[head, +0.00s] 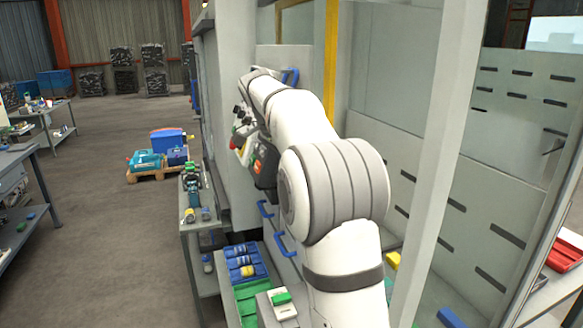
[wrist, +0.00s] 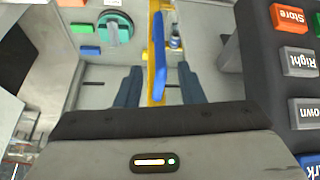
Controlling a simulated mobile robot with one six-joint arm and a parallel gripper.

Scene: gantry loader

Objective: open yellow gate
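The yellow gate shows as a yellow upright edge (head: 331,60) behind my arm in the head view. In the wrist view its yellow frame (wrist: 157,93) runs between my fingers. A blue handle (wrist: 160,50) stands out from this frame, and it also shows in the head view (head: 291,76). My gripper (wrist: 160,68) is open, with one dark finger on each side of the handle. Gaps show between the handle and both fingers. Whether the handle reaches deep between the fingers is hard to tell. In the head view my arm hides the gripper.
A control panel with an orange Store button (wrist: 290,18) and grey buttons is close on the right in the wrist view. Beyond the gate are a teal round part (wrist: 116,28) and a bottle (wrist: 175,38). Lower blue handles (head: 285,245) and a green bin (head: 252,292) are below my arm.

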